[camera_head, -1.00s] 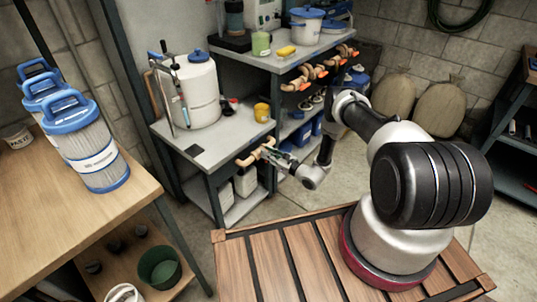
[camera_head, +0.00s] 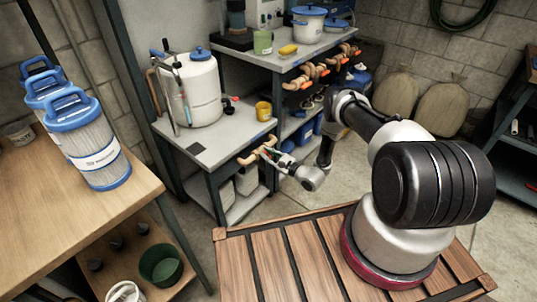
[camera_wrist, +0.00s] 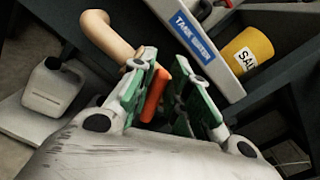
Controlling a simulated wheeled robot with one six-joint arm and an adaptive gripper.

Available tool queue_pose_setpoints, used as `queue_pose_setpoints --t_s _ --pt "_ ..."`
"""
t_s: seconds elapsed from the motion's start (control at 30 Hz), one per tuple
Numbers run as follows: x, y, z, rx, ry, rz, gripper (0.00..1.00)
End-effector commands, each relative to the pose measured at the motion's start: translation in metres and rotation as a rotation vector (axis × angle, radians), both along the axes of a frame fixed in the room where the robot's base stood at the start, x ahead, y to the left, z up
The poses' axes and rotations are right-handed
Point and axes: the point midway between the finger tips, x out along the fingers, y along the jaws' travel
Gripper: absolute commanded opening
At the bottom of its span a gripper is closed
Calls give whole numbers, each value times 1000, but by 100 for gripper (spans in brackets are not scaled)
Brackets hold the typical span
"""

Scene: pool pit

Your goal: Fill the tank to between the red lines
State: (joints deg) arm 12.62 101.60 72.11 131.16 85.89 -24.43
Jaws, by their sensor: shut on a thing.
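The white tank (camera_head: 200,94) with a blue lid stands on the grey bench left of centre in the head view. A thin upright tube runs up its front left side; its water level and any red lines are too small to read. In the head view my gripper (camera_head: 272,154) is at the bench's front edge.
More pipes with orange handles (camera_head: 304,80) line the shelf to the right. A white jug (camera_wrist: 53,86) sits below. Blue-topped filter cartridges (camera_head: 88,143) stand on the wooden table at left.

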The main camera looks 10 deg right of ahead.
Motion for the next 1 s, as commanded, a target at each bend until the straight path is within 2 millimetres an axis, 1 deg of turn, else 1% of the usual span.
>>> queue_pose_setpoints --t_s 0.23,0.6,0.63,0.7,0.73,1.0 --pt "-2 0 -2 -39 -23 -2 0" --pt "-2 0 -3 -42 -25 -2 0" --pt "-2 0 -3 -42 -25 -2 21" --pt "-2 0 -3 -42 -26 -3 34" --pt "-2 0 -2 -41 -26 -3 36" --pt "-1 0 -2 -41 -27 -1 36"
